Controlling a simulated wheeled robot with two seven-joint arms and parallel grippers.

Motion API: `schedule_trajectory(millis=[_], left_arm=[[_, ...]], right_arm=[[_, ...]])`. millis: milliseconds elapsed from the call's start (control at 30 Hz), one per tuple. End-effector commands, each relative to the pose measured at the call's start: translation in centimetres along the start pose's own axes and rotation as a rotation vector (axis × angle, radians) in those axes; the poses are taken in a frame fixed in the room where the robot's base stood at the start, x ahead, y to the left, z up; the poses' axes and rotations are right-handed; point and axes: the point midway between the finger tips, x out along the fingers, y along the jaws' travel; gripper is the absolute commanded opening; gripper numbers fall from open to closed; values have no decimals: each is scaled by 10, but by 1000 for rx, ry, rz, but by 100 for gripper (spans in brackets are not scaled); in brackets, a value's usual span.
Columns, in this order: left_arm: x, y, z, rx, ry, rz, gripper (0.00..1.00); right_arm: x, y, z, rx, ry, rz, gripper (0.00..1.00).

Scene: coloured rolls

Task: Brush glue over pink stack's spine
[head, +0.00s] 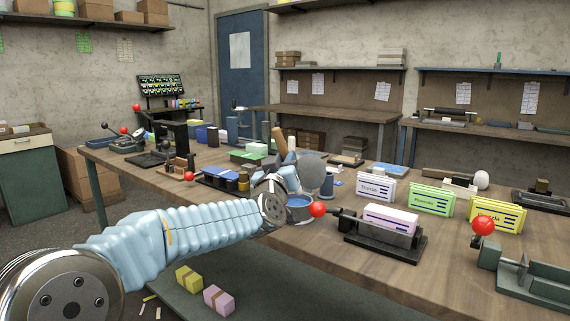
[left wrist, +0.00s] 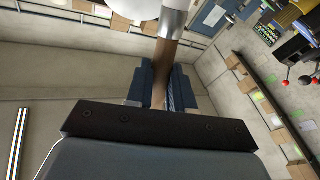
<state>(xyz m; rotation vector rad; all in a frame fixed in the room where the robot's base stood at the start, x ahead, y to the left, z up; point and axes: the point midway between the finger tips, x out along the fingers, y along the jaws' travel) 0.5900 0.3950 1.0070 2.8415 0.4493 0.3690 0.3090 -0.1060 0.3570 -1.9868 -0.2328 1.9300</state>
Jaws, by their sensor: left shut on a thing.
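My left gripper (head: 289,168) is shut on a brush with a wooden handle (head: 278,141). In the left wrist view the brush handle (left wrist: 163,60) runs between the fingers (left wrist: 158,88), with a metal ferrule beyond. The brush's bristles are hidden in the head view. A pot with blue inside (head: 299,203) stands just below and beside the gripper; I cannot tell whether the brush touches it. The pink stack (head: 390,218) lies in a dark press (head: 383,243) with a red-knobbed lever, right of the gripper and apart from it. My right gripper is out of view.
Labelled white (head: 375,190), green (head: 431,200) and yellow (head: 497,214) blocks stand behind and right of the press. A green vise (head: 522,272) with a red knob is at the right edge. Bare wood (head: 345,283) lies in front of the press.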

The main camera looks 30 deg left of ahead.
Motion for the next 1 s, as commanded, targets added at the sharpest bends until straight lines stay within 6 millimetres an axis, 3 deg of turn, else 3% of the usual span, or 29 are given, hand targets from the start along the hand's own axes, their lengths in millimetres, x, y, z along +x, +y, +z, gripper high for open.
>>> schedule_trajectory(millis=[500, 1000], left_arm=[[9, 12, -42, 0, 2, 0, 0], [10, 13, -44, 1, 1, 0, 0]], right_arm=[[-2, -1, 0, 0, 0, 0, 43], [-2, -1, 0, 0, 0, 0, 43]])
